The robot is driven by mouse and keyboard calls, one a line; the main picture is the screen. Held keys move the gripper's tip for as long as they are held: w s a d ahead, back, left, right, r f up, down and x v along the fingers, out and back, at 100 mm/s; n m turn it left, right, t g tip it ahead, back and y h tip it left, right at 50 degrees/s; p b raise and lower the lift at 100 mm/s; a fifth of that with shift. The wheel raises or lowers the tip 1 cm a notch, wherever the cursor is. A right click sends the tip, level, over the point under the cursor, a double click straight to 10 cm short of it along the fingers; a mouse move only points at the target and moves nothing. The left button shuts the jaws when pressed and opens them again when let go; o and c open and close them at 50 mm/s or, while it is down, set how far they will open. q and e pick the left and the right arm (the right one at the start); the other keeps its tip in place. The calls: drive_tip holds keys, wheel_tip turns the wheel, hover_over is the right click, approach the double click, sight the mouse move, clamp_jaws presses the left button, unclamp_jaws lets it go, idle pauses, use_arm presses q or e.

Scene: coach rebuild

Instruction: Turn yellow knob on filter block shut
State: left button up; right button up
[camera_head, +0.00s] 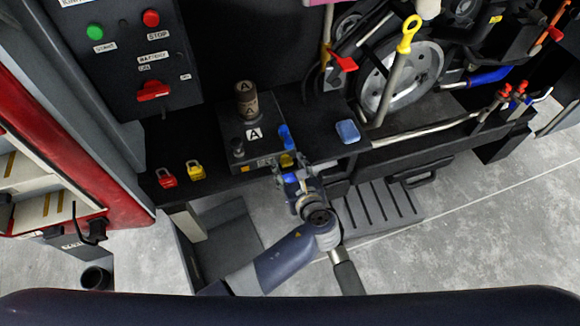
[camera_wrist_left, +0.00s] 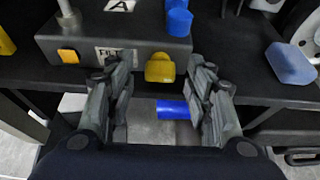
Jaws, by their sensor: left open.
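The filter block (camera_head: 240,150) is a dark box on the black shelf, with an "A" label on top. It also shows in the left wrist view (camera_wrist_left: 75,47), with a partly hidden "FILT" label. The yellow knob (camera_wrist_left: 160,68) is on its front face; in the head view the knob (camera_head: 287,160) is partly hidden by my gripper. My left gripper (camera_head: 290,176) is open in front of the block. In the left wrist view its fingertips (camera_wrist_left: 158,76) stand either side of the knob, with gaps; contact is not visible. My right gripper is not in view.
A blue knob (camera_wrist_left: 179,20) stands above the yellow one, and a blue cylinder (camera_wrist_left: 172,110) shows below it. A blue sponge-like block (camera_head: 347,131) lies to the right. Red (camera_head: 166,178) and yellow (camera_head: 196,170) padlocks lie to the left. A large wheel (camera_head: 402,78) stands at the right.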

use_arm(q)
drive_tip(key=c, duration=0.8)
drive_tip(key=shift+c, duration=1.3)
drive_tip(key=shift+a+r+p, duration=0.1)
drive_tip(key=shift+p, duration=0.2)
drive_tip(key=shift+n, duration=0.5)
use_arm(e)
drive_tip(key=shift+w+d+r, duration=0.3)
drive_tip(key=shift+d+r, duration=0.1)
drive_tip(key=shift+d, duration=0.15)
use_arm(q)
drive_tip(key=o, duration=1.1)
drive_tip(key=shift+c, duration=0.2)
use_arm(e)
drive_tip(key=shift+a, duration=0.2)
